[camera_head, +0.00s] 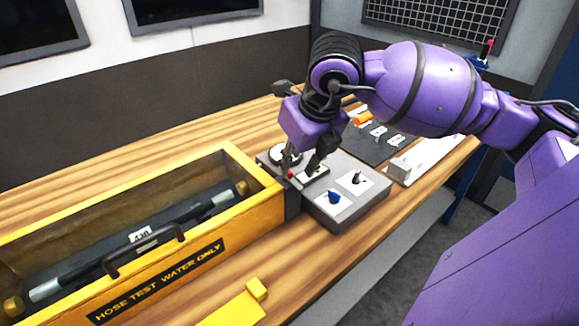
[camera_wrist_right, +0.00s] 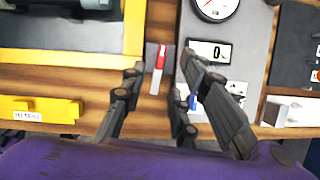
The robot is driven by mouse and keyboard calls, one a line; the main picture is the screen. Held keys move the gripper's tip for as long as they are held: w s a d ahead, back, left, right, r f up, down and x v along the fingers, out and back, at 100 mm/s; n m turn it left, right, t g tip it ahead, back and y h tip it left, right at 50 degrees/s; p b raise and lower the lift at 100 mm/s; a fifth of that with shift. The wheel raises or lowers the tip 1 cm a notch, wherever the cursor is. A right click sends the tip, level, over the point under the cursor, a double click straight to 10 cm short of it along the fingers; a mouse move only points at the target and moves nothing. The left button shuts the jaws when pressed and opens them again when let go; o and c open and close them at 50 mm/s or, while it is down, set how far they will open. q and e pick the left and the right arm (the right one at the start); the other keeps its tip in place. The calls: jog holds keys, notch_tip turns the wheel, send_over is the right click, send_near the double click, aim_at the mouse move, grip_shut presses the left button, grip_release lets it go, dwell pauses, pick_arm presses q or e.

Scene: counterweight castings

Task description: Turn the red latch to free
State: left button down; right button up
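The red latch (camera_wrist_right: 160,58) is a small bar, red at one end and whitish at the other, in the right wrist view. It lies on a dark grey block (camera_wrist_right: 151,55) between the yellow-framed box and the grey panel. In the head view only a small red bit of the latch (camera_head: 290,173) shows beside the fingers. My right gripper (camera_head: 303,166) points down over that spot. In the wrist view its fingers (camera_wrist_right: 163,76) are apart, one on each side of the latch, with gaps showing. Contact cannot be seen. My left gripper is in neither view.
The yellow box (camera_head: 262,209) holds a dark tube. The grey panel (camera_head: 352,212) carries a gauge (camera_wrist_right: 214,8), a display (camera_wrist_right: 208,52) and a blue knob (camera_head: 334,196). A yellow block (camera_head: 240,308) lies near the table's front edge. Wooden table (camera_head: 285,262) shows between.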

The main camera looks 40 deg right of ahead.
aim_at(290, 172)
jog(key=shift+x, duration=1.75)
jog(key=shift+w, duration=0.1)
grip_shut()
